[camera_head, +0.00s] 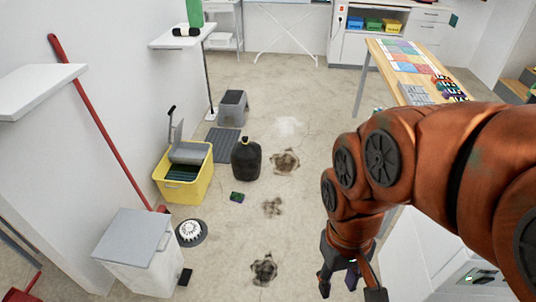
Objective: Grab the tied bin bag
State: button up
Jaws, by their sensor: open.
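The tied bin bag (246,158) is black, with a knotted top. It stands upright on the floor just right of the yellow bucket, left of the picture's middle. My gripper (346,291) is at the bottom, right of the middle, pointing down with its fingers apart. It appears empty and is well apart from the bag, nearer to the camera and to the right. The gripper's lowest tips are close to the picture's lower edge.
A yellow bucket (205,187) stands beside the bag. A grey step stool (233,108) is behind it. A white bin (137,247) and a round white brush (190,232) are nearer left. Dark stains (272,207) mark the open floor. A wooden table (385,62) stands right.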

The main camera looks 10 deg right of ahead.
aim_at(246, 155)
jog(key=u, duration=0.05)
jog(key=i, duration=2.85)
jog(key=u, duration=0.65)
